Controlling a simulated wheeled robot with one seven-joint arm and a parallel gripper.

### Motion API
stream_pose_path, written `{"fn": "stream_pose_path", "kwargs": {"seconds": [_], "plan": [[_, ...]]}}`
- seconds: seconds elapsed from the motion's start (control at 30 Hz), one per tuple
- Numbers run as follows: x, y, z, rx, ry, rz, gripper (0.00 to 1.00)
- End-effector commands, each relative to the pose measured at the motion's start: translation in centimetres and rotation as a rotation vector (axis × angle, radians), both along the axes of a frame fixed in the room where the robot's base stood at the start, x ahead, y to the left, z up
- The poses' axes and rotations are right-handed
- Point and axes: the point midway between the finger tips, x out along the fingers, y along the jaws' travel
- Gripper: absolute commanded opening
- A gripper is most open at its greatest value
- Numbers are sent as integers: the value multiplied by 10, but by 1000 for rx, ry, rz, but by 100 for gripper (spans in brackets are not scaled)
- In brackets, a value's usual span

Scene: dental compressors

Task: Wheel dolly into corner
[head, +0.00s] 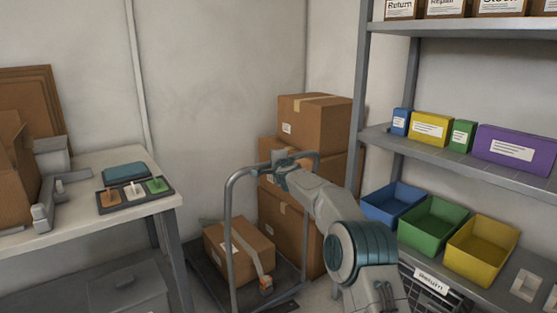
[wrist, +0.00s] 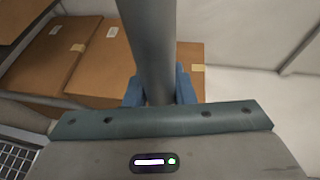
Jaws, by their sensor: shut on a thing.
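The dolly (head: 232,250) is a grey platform cart with a tubular push handle. It stands on the floor between the table and the shelf rack. A taped cardboard box (head: 236,250) lies on its deck. My gripper (head: 284,162) is at the top bar of the handle in the head view. In the wrist view my gripper (wrist: 161,90) is shut around the grey handle tube (wrist: 148,40), with a blue finger on each side. The dolly's wheels cannot be made out.
Stacked cardboard boxes (head: 315,125) stand in the corner right behind the dolly. A table (head: 95,215) with a small tray (head: 135,195) is at left. A shelf rack (head: 362,90) with coloured bins (head: 432,222) is at right, close to my arm. A grey container (head: 128,290) sits under the table.

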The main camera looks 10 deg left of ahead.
Motion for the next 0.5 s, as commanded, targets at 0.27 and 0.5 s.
{"fn": "stream_pose_path", "kwargs": {"seconds": [0.27,0.5], "plan": [[0,4,3,-2,-8,-4,0],[-1,7,5,0,-10,-1,44]]}}
